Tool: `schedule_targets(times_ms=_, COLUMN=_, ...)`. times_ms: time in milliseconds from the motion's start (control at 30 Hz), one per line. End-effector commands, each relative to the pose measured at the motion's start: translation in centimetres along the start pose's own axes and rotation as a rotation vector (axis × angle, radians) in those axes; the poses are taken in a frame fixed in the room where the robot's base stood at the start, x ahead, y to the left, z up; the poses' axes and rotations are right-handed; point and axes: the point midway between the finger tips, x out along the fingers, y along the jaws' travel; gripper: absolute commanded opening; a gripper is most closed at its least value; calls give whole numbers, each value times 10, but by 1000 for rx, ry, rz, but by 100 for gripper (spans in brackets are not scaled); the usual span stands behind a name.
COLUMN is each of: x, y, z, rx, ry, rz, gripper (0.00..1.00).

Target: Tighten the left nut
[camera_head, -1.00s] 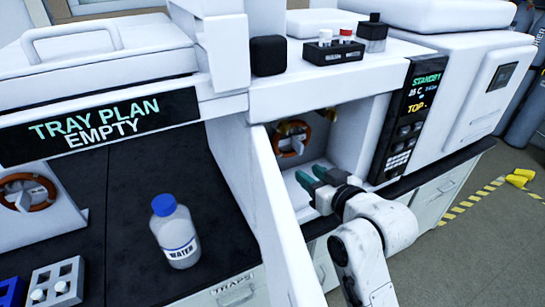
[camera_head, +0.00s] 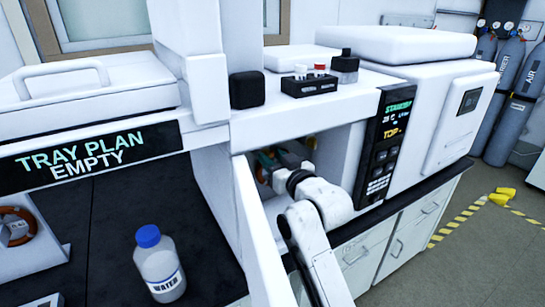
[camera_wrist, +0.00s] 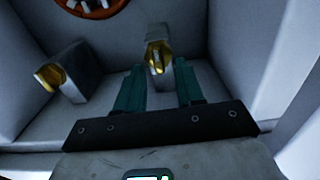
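In the wrist view a brass nut (camera_wrist: 48,77) sits on a grey block at the left. A second brass nut (camera_wrist: 155,56) sits on another grey block near the middle. My gripper (camera_wrist: 158,66) has its two teal fingers apart and empty, with the second nut ahead of the gap between the fingertips. I cannot tell whether they touch it. In the head view my gripper (camera_head: 266,160) reaches inside the open white compartment (camera_head: 343,152). My wrist and the compartment's side wall hide much of the nuts there.
An orange ring with a fan (camera_wrist: 92,6) is on the compartment's back wall. The open white door (camera_head: 262,235) stands left of my arm. A water bottle (camera_head: 160,265) stands on the dark bench further left. A vial rack (camera_head: 309,85) sits on top of the machine.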

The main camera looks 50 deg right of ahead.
Motion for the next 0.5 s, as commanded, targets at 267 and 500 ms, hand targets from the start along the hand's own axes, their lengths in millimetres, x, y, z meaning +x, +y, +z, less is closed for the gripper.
schedule_targets(times_ms=267, x=5, y=0, z=0, rx=0, ry=-1, rz=0, gripper=37)
schedule_targets(times_ms=500, x=5, y=0, z=0, rx=0, ry=0, rz=0, gripper=23)
